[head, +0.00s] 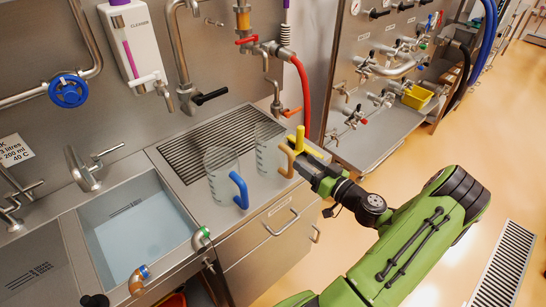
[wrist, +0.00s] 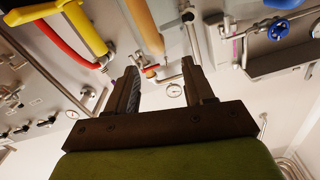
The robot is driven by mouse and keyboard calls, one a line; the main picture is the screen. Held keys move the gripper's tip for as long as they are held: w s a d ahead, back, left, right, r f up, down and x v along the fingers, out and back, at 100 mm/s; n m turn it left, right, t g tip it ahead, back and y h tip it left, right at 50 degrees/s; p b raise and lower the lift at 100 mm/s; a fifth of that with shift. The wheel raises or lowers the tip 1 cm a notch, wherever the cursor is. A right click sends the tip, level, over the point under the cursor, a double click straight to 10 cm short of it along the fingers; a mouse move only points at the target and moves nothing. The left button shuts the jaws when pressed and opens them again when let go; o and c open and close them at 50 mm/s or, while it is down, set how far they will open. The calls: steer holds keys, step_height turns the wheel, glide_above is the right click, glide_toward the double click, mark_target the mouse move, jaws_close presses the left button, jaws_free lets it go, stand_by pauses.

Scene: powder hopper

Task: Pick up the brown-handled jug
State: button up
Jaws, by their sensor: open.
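In the wrist view the brown handle (wrist: 142,25) shows beyond and between the spread fingers of my gripper (wrist: 160,72), nearer the left finger. I cannot tell from the frames whether a finger touches it. The jug's clear body is hard to make out in the wrist view.
A yellow handle (head: 301,139) is just behind the brown one and also shows in the wrist view (wrist: 62,22). A red hose (head: 303,92) hangs behind. The sink (head: 120,210) is at left.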

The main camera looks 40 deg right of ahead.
mark_target(290, 151)
steer(key=w+p, duration=0.1)
steer(key=w, duration=0.7)
steer(key=shift+f, duration=0.2)
steer(key=shift+s, duration=0.1)
steer(key=shift+c, duration=0.6)
jaws_close()
